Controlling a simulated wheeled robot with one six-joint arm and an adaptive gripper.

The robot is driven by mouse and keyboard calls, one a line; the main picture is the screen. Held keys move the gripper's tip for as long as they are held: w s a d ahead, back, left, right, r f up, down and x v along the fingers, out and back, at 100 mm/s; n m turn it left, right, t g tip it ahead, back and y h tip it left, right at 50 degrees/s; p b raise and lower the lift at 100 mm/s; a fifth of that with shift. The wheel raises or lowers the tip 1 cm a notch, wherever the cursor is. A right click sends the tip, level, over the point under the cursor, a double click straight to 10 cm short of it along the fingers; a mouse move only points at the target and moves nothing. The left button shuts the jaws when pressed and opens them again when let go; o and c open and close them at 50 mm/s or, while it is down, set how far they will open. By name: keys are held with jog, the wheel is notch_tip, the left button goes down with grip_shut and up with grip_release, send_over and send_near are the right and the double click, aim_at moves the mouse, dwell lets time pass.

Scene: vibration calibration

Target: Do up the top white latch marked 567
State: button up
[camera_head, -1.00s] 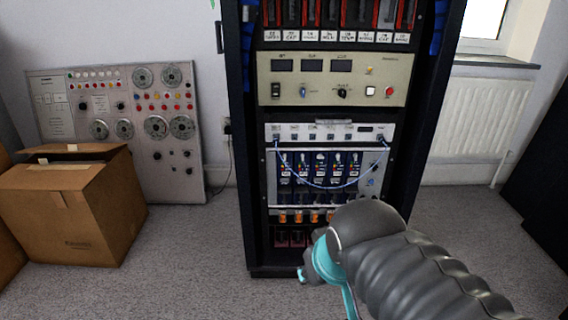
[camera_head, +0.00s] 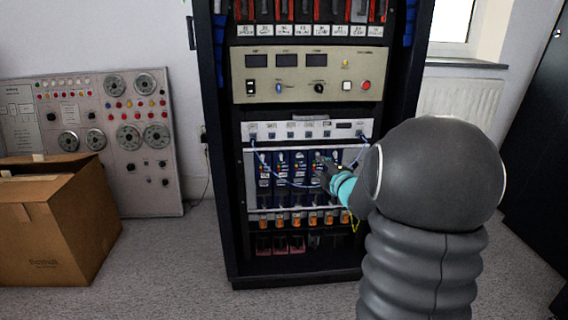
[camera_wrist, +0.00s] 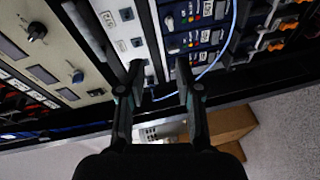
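Several dark blue modules (camera_head: 281,170) stand side by side in the rack, with small white parts on their faces. The modules also show sideways in the wrist view (camera_wrist: 203,40). My gripper (camera_head: 322,166) is in front of the modules toward their right end, and my arm hides part of that end. In the wrist view my gripper (camera_wrist: 160,70) is open, its two fingers apart, with nothing seen held between them. I cannot tell whether it touches anything.
A thin blue cable (camera_head: 292,186) hangs in a loop from the white panel (camera_head: 305,131) across the modules. Orange parts (camera_head: 297,218) sit below them, and a beige panel (camera_head: 300,90) is above. A cardboard box (camera_head: 50,225) and a control panel (camera_head: 125,150) stand left of the rack.

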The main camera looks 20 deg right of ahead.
aim_at(300, 157)
notch_tip(300, 157, down, 4)
jog(key=w+d+n+t+y, duration=0.1)
jog(key=d+n+y, duration=0.1)
jog(key=n+y, duration=0.15)
jog(key=shift+h, duration=0.55)
jog(key=w, duration=0.9)
jog(key=w+a, duration=0.1)
jog(key=w, duration=0.3)
jog(key=shift+w+a, duration=0.1)
jog(key=shift+w, duration=0.2)
jog(key=shift+a, duration=0.1)
grip_shut()
